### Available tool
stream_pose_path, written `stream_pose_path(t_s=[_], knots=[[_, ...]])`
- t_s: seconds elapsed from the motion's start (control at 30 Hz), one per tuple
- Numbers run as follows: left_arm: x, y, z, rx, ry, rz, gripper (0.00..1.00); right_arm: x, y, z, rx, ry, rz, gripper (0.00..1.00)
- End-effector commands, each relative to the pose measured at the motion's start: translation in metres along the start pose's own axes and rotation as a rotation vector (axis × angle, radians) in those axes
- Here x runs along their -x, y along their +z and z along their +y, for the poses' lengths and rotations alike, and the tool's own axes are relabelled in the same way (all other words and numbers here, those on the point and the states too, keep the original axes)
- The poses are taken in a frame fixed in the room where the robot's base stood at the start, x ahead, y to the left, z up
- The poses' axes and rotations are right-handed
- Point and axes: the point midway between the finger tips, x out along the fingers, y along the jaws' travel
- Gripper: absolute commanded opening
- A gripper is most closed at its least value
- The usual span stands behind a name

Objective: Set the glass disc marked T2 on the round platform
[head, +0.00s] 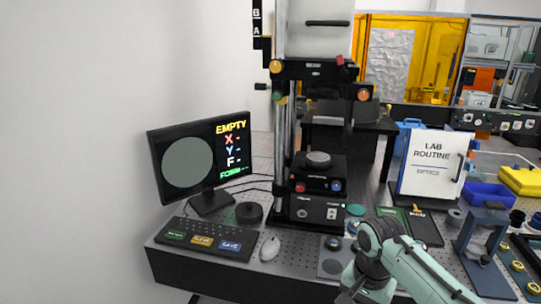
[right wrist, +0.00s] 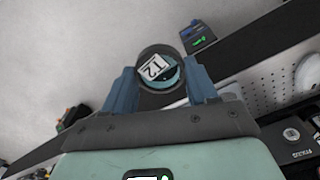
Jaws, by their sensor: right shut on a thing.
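The glass disc T2 (right wrist: 171,76) shows in the right wrist view as a round piece with a dark rim and a white label reading T2. My right gripper (right wrist: 162,80) is shut on it, with a blue finger on each side. In the head view my mint-green right arm (head: 425,270) reaches in at the bottom right; its gripper and the disc cannot be made out there. The round platform (head: 318,158) is a small grey disc on the black stage of the tall instrument (head: 318,188), with nothing seen on it. My left gripper is not in view.
A monitor (head: 203,160) reading EMPTY, a key panel (head: 206,238), a mouse (head: 269,248) and a dark round puck (head: 249,213) stand left of the instrument. A LAB ROUTINE binder (head: 431,165), blue bin (head: 487,194) and blue-grey stand (head: 483,240) are at the right.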

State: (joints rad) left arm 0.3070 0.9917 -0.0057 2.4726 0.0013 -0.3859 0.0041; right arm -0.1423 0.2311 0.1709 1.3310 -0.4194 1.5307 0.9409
Motion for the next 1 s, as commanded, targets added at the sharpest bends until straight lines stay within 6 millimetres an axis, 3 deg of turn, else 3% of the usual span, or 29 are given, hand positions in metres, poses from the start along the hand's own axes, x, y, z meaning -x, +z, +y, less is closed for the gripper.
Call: stream_pose_path(t_s=[0.13,0.3,0.4,0.53,0.87,1.0], knots=[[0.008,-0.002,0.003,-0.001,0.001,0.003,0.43,-0.069,-0.016,-0.015,0.18,0.009,-0.009,0.26],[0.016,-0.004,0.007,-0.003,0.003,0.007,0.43,-0.154,-0.019,-0.024,0.424,0.006,-0.011,0.26],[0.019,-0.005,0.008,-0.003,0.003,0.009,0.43,-0.19,-0.016,-0.025,0.536,0.004,-0.009,0.26],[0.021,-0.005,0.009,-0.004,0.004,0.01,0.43,-0.218,-0.011,-0.025,0.624,0.002,-0.003,0.26],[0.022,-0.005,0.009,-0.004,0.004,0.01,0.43,-0.229,-0.008,-0.026,0.659,0.0,0.002,0.26],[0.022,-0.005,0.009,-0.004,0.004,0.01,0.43,-0.253,-0.005,-0.024,0.658,0.001,-0.005,0.26]])
